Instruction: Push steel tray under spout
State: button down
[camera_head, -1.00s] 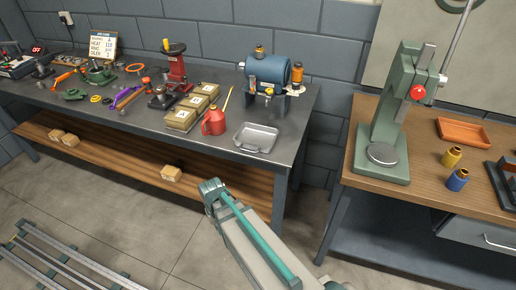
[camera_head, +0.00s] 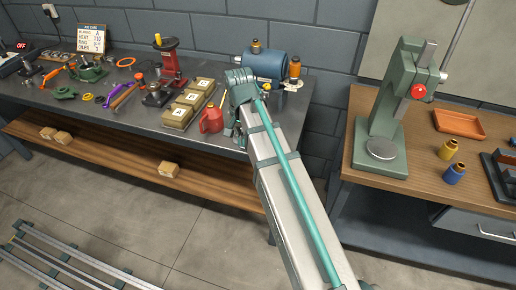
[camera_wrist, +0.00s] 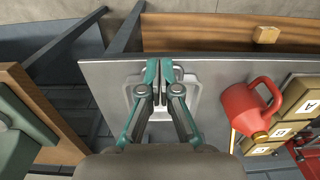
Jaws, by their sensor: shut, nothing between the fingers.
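The steel tray (camera_wrist: 195,92) lies on the dark metal bench top (camera_wrist: 222,72) in the wrist view, largely covered by my gripper. My gripper (camera_wrist: 158,68) is shut and empty, with its fingertips over the tray. I cannot tell whether they touch it. In the head view my arm hides the tray and fingertips. The blue tank (camera_head: 272,65) stands at the back of the bench, partly behind my arm. Its spout cannot be made out now.
A red jug (camera_head: 211,119) stands close beside the tray, and it also shows in the wrist view (camera_wrist: 246,106). Lettered boxes (camera_head: 180,112) lie beyond it. A wooden bench with a green press (camera_head: 386,125) stands to the right, across a gap.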

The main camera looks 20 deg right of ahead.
jog(key=f+p, duration=0.1)
jog(key=f, duration=0.2)
jog(key=w+f+p, duration=0.1)
jog(key=f, duration=0.2)
jog(key=w+d+f+p, duration=0.1)
jog(key=f, duration=0.2)
jog(key=shift+f, duration=0.4)
jog(key=shift+w+d+f+p, duration=0.15)
jog(key=shift+w+d+p, duration=0.3)
jog(key=shift+w, duration=0.05)
jog(key=w+d, duration=0.1)
jog(key=w, duration=0.1)
jog(key=w+d, duration=0.2)
jog(key=w, duration=0.1)
jog(key=w+d, duration=0.2)
jog(key=w, duration=0.1)
jog(key=shift+w+d, duration=0.1)
jog(key=shift+w, duration=0.1)
jog(key=shift+s, duration=0.1)
jog(key=shift+s, duration=0.1)
